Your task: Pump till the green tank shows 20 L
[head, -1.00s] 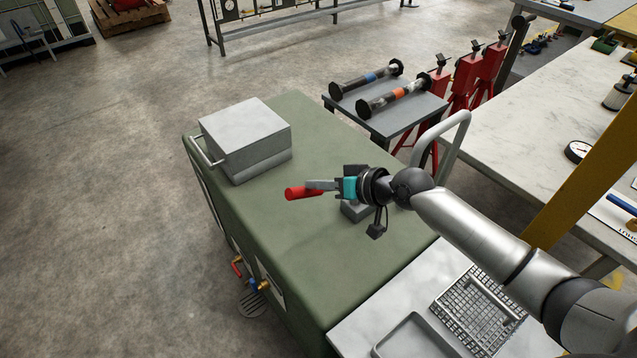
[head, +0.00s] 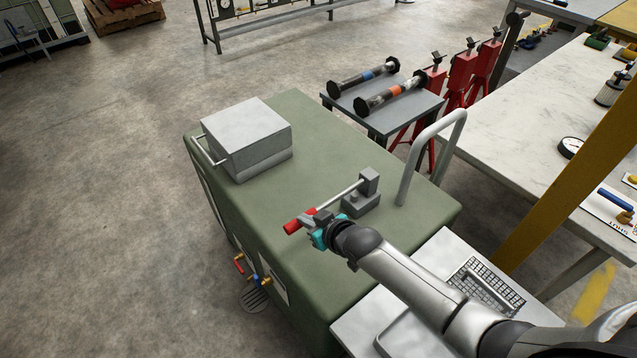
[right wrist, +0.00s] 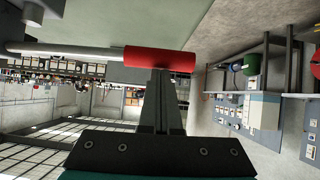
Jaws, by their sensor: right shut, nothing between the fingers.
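The green tank (head: 315,140) is a large olive-green box at the centre of the head view. On its top a hand pump (head: 362,196) has a grey bracket and a thin lever rod ending in a red grip (head: 293,227). My right gripper (head: 312,215) is at the red grip. In the right wrist view its closed fingers (right wrist: 160,78) end right at the red grip (right wrist: 160,59), with nothing between them. I cannot tell whether they touch it. No level reading on the tank is visible from here. My left gripper is not in view.
A grey box (head: 246,138) sits on the tank's far left part. A metal hoop rail (head: 430,150) stands at its right edge. A side table (head: 385,118) holds two flanged cylinders. A yellow post (head: 572,160) and a long workbench (head: 540,110) stand at the right.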

